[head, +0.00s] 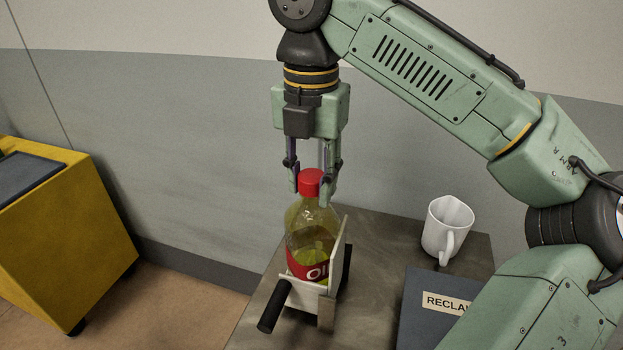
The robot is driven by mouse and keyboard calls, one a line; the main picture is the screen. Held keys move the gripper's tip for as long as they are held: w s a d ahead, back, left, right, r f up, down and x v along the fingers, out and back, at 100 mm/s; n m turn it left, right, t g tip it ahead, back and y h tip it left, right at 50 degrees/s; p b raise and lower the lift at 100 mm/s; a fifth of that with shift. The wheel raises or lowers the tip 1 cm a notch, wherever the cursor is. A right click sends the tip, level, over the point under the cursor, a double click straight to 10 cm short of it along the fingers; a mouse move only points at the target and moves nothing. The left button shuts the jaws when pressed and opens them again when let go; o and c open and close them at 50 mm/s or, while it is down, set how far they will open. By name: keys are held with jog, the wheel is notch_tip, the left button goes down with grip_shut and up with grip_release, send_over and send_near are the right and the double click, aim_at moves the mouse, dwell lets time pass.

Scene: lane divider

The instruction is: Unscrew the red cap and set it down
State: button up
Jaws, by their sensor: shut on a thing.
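The red cap (311,181) sits at the top of a clear bottle (311,233) of yellow-green liquid with a red label. The bottle stands upright in a pale holder (307,296) with a dark handle, on the metal table. My gripper (312,190) points straight down from above, its two fingers on either side of the cap and shut on it. The cap appears to be at the bottle's neck; whether its thread is loose cannot be told.
A white mug (447,227) stands on the table (377,232) to the right. A dark box labelled "RECLAI..." (429,304) is at the front right, partly behind my arm. A yellow cabinet (66,235) stands apart at the left. Bare table lies between holder and mug.

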jog(key=o, duration=0.8)
jog(key=shift+m, duration=0.9)
jog(key=shift+m, duration=0.9)
